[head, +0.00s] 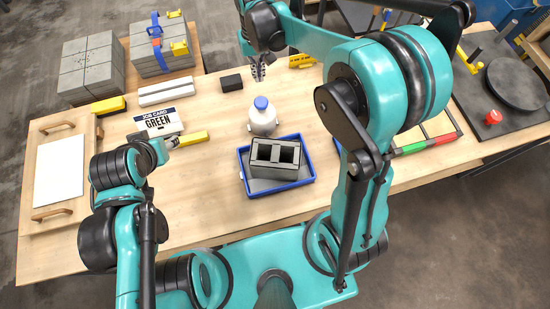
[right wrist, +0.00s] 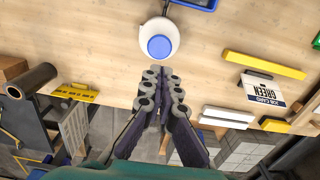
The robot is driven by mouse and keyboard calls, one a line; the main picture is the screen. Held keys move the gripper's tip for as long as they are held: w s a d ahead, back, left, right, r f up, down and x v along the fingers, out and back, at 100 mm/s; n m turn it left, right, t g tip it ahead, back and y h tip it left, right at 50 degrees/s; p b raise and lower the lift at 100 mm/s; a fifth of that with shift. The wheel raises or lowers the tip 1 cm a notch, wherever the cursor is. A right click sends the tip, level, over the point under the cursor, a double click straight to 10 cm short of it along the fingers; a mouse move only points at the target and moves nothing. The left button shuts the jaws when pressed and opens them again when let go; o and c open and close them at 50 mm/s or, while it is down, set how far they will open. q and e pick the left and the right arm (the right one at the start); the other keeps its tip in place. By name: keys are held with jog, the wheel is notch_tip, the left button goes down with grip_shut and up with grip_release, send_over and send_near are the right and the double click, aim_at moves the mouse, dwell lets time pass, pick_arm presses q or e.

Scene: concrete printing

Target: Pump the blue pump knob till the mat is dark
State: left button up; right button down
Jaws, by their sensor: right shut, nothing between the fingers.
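A white bottle (head: 262,121) with a blue pump knob (head: 261,102) stands upright on the wooden table, behind a blue tray. In the right wrist view the blue knob (right wrist: 159,47) sits just beyond my fingertips. My right gripper (head: 258,74) is shut and empty, behind the knob and apart from it. My right gripper (right wrist: 163,88) also shows in the right wrist view. The blue tray (head: 243,166) holds a grey mat (head: 258,186), partly hidden under a grey hollow block (head: 274,157). My left gripper (head: 173,142) is beside a yellow bar (head: 193,138); its finger opening is unclear.
A GREEN job card (head: 157,122), white bars (head: 166,92) and a black block (head: 231,83) lie on the table's left half. Grey block stacks (head: 92,67) stand at the back left. A wooden board with handles (head: 61,170) is at far left. A red knob (head: 493,117) is at right.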

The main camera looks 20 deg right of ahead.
notch_tip(320, 180, up, 2)
jog(key=p, duration=0.3)
jog(key=shift+d+r, duration=0.15)
jog(key=shift+r, duration=0.1)
jog(key=b, duration=0.2)
send_near(262, 102)
notch_tip(262, 102, down, 7)
jog(key=shift+w+r, duration=0.1)
dwell(0.4)
